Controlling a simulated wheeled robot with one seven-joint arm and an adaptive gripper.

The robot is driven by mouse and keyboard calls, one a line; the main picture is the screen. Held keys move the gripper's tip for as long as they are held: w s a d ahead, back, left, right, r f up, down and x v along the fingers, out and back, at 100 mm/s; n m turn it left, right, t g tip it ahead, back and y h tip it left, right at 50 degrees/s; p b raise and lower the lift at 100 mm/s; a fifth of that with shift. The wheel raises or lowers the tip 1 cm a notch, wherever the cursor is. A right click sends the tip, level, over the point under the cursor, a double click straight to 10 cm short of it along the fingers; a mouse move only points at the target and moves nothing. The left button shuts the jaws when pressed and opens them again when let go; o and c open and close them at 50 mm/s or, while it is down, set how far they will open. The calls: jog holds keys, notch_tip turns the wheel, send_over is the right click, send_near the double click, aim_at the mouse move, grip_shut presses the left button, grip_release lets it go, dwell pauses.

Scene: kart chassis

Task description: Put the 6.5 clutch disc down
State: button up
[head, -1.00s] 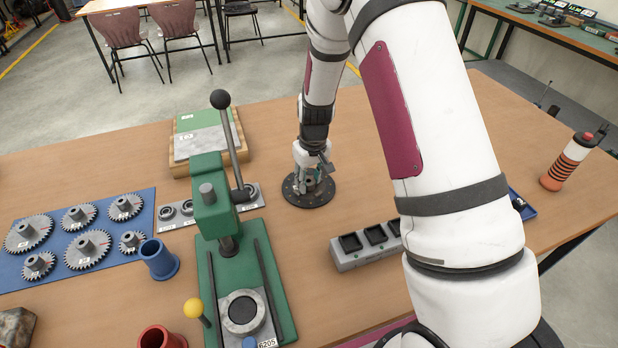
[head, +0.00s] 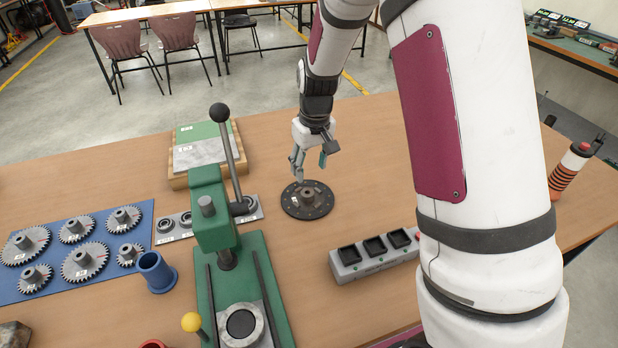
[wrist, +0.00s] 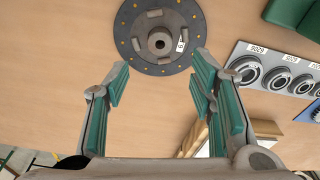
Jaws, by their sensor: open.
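The clutch disc (head: 296,203), a dark round plate with a raised grey hub, lies flat on the wooden table in the head view. In the wrist view the clutch disc (wrist: 134,54) shows beyond the fingertips, with small brass-coloured rivets around its rim and a white label by the hub; the label is too small to read surely. My gripper (head: 310,168) is open and empty above the disc, clear of its hub. In the wrist view the green-padded fingers of my gripper (wrist: 158,82) stand wide apart with nothing between them.
A green press (head: 214,229) stands left of the disc, with a bearing tray (head: 186,234) behind it. A blue mat (head: 99,285) with several gears lies farther left. A grey block with square pockets (head: 348,268) is at right. Table behind the disc is clear.

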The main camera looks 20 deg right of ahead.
jog(key=s+a+r+m+t, duration=0.1)
jog(key=s+r, duration=1.2)
jog(key=r, duration=0.4)
jog(key=s+r+t, duration=0.1)
jog(key=s, duration=0.8)
jog(key=s+r+m, duration=0.1)
jog(key=s+r, duration=0.1)
jog(key=s, duration=0.7)
jog(key=shift+r+t, duration=0.3)
jog(key=shift+t, duration=0.1)
jog(key=shift+r, duration=0.2)
